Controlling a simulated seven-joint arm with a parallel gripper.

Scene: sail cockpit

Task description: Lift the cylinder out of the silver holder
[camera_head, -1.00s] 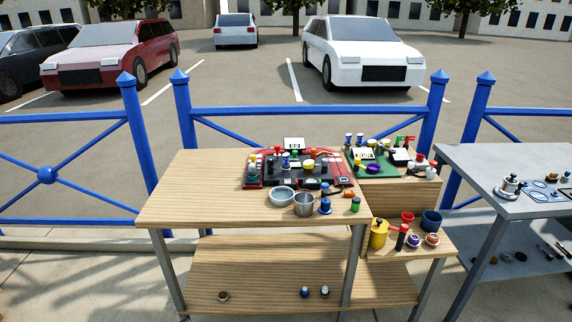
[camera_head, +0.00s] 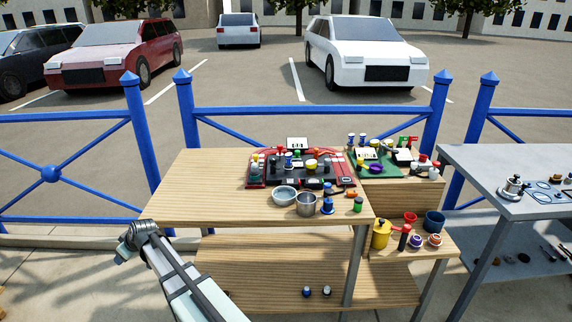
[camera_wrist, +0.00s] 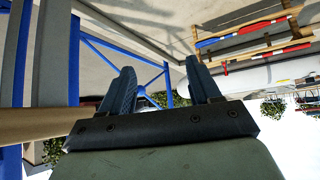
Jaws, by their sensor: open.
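No silver holder with a cylinder in it can be made out surely at this size. A silver cup (camera_head: 306,204) stands near the front right of the wooden table (camera_head: 190,200), and I cannot see a cylinder in it. Several small upright cylinders, one of them blue and white (camera_head: 288,160), stand on the red and black board (camera_head: 322,182) behind it. My gripper (camera_wrist: 160,66) is open and empty in the wrist view, pointing away from the tabletop things. In the head view my arm rises at lower left, in front of the table's left part; its fingers cannot be made out there.
A grey bowl (camera_head: 284,196), a blue item (camera_head: 327,206) and a green jar (camera_head: 358,204) stand by the cup. A green board (camera_head: 376,168) is on a raised block at right. A grey table (camera_head: 500,160) stands farther right. The wooden table's left half is clear.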

